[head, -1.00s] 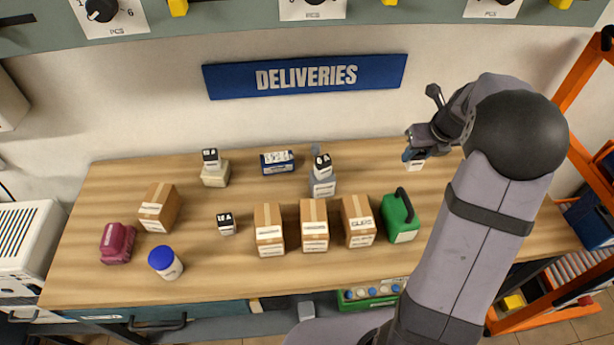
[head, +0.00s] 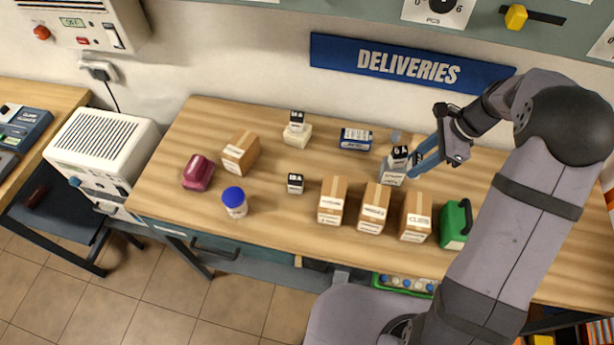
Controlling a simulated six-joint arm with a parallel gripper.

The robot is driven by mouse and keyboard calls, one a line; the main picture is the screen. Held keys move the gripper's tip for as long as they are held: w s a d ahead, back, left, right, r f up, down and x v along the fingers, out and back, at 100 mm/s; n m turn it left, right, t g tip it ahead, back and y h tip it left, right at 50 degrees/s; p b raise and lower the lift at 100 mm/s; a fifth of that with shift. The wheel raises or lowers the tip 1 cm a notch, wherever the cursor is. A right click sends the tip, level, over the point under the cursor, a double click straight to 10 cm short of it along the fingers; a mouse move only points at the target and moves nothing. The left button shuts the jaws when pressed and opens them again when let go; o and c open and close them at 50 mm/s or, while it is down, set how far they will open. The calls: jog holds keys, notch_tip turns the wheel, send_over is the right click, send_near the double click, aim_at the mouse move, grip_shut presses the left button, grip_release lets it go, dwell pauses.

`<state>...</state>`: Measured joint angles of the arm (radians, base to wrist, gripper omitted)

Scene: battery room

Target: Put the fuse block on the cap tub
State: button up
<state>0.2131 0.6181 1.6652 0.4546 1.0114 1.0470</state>
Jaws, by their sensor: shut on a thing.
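My gripper (head: 414,168) is at the back of the bench, its pale blue fingers slanting down to the left. It is shut, with its tips beside a small black-and-white fuse block marked 6 A (head: 398,156). What lies between the tips is mostly hidden, and contact with this block is unclear. The 6 A block sits on a grey labelled tub (head: 389,176). A similar block (head: 296,119) sits on a cream base (head: 297,136), and another (head: 295,184) stands on the bench. A white tub with a blue cap (head: 234,202) stands near the front edge; which tub is the cap tub is unclear.
Cardboard boxes (head: 332,203) stand in a row in front of my gripper, with a green can (head: 455,226) at their right. A blue-and-white box (head: 356,139) lies at the back. A maroon item (head: 198,173) and another carton (head: 240,154) stand left. Bench between is clear.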

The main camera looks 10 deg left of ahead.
jog(key=s+a+r+n+g, duration=0.1)
jog(key=a+n, duration=0.3)
notch_tip(320, 180, up, 6)
jog(key=b, duration=0.6)
send_over(224, 197)
jog(key=d, duration=0.2)
jog(key=shift+g, duration=0.3)
jog(key=shift+w+f+p, duration=0.2)
jog(key=shift+f+p, duration=0.25)
jog(key=shift+f, duration=2)
jog(key=shift+w+f+p, duration=0.2)
jog(key=shift+f+p, duration=0.2)
jog(key=shift+f, duration=2)
jog(key=o, duration=1.1)
jog(key=shift+f, duration=0.15)
